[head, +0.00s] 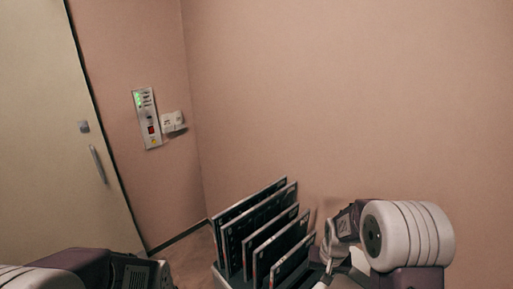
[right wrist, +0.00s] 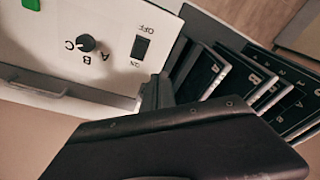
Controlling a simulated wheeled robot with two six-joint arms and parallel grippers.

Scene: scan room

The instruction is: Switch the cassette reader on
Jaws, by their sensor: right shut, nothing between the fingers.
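The cassette reader's white panel (right wrist: 75,35) fills the upper left of the right wrist view. It carries a black rocker switch (right wrist: 141,47) marked OFF and ON, and a black knob (right wrist: 86,43) marked A, B and C. I cannot tell which side of the rocker is pressed. My right gripper (right wrist: 157,92) is shut and empty, its tip close to the panel edge by the ON mark; whether they touch is unclear. In the head view my right arm is at the lower right. My left gripper (head: 135,272) is partly visible at the bottom left; its fingers are hidden.
Several dark cassettes (head: 268,228) stand upright in a row beside my right arm, and show lettered labels (right wrist: 247,80) in the right wrist view. A green patch (right wrist: 31,4) is on the panel. A wall control plate (head: 147,118) is beside the door (head: 45,130).

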